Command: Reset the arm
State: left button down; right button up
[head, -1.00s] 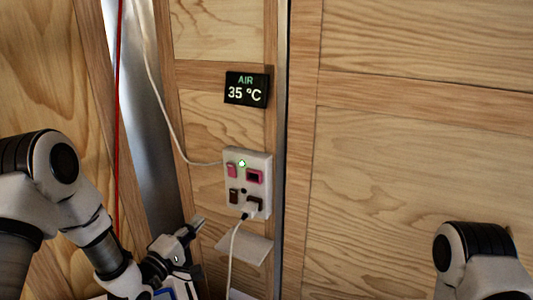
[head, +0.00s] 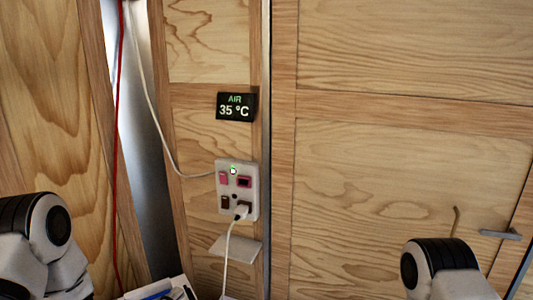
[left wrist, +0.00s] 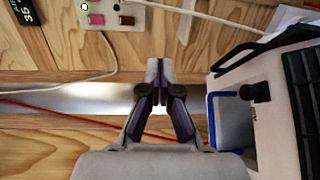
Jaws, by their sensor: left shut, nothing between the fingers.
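My left gripper (left wrist: 159,75) shows in the left wrist view with its two fingers together and nothing between them. Its fingertips point toward the wooden wall, below the white socket panel in that picture, with no visible contact. In the head view my left arm (head: 45,245) is folded at the lower left, and its gripper is not clearly visible. My right arm (head: 440,270) shows only as a joint at the lower right. My right gripper is out of view.
The white socket panel (head: 226,202) has switches, a green light and a plugged-in white cable. A black display (head: 236,106) reads AIR 35 °C. A red cable (head: 117,150) hangs at left. A small shelf (head: 236,249) sits below the panel. A white-and-blue object (left wrist: 232,122) is beside my left gripper.

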pick_arm(q)
jog(key=s+f+m+g+y, duration=0.35)
jog(key=s+f+g, duration=0.45)
jog(key=s+f, duration=0.95)
jog(key=s+a+f+m+g+y, duration=0.1)
jog(key=s+m+g, duration=0.3)
jog(key=s, duration=0.4)
jog(key=s+a+f+m+g+y, duration=0.1)
jog(key=s+a+f+m+g, duration=0.1)
jog(key=s+m, duration=0.4)
notch_tip(320, 180, down, 2)
jog(key=shift+s+a+f+g, duration=0.1)
jog(key=shift+s+a+g, duration=0.05)
jog(key=shift+s+g, duration=0.9)
